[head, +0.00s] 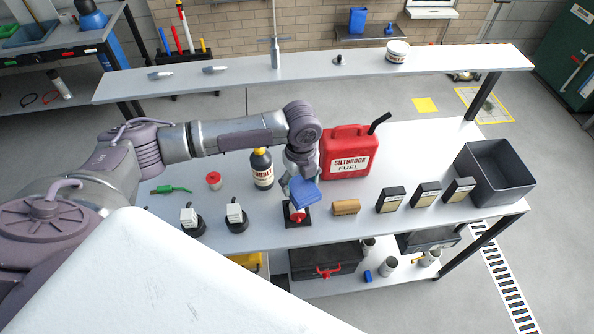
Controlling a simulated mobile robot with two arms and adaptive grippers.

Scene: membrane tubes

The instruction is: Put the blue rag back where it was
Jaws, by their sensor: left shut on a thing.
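The blue rag (305,193) is in my left gripper (290,184), which is shut on it. The rag is held above the middle of the bench, just over a red object (296,214) on a dark square base (291,222). I cannot tell whether the rag touches the red object. The fingertips are partly hidden by the rag and the wrist. My right gripper is not in view.
A red fuel can (349,152) stands right behind the rag, and a dark bottle (262,170) stands to its left. A tan block (346,207), several black boxes (391,200) and a grey bin (495,172) are to the right. A raised shelf (330,70) runs along the back.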

